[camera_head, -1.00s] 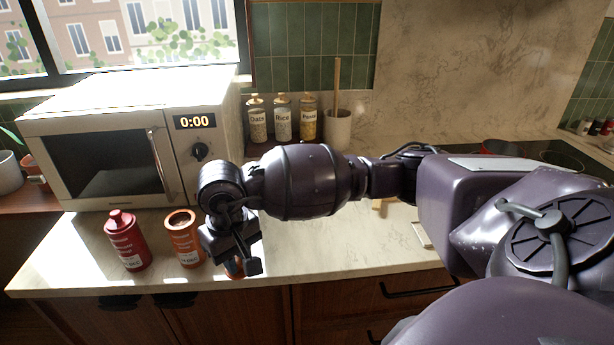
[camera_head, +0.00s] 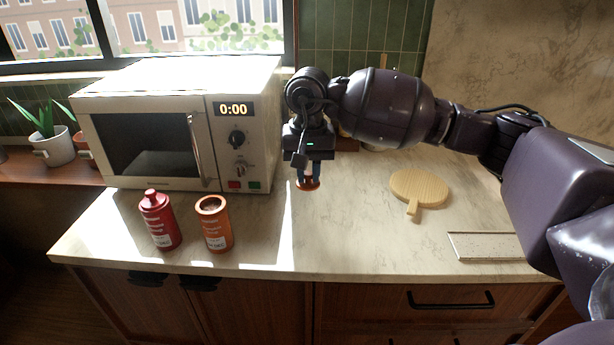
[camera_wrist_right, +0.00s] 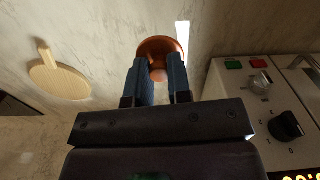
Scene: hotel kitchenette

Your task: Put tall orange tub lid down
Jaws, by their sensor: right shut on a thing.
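The orange tub lid (camera_head: 308,185) is held in my right gripper (camera_head: 308,172), which points down over the counter to the right of the microwave. In the right wrist view the lid (camera_wrist_right: 160,45) shows between the tips of the blue fingers (camera_wrist_right: 160,72), its round disc facing the counter. I cannot tell whether the lid touches the counter. The tall orange tub (camera_head: 214,224) stands upright and open on the counter, left of the gripper. My left gripper is not in view.
A red tub (camera_head: 158,220) with its lid on stands left of the orange tub. The microwave (camera_head: 150,130) is behind them. A round wooden board (camera_head: 420,188) and a speckled tray (camera_head: 486,247) lie to the right. The counter (camera_head: 345,225) around the gripper is clear.

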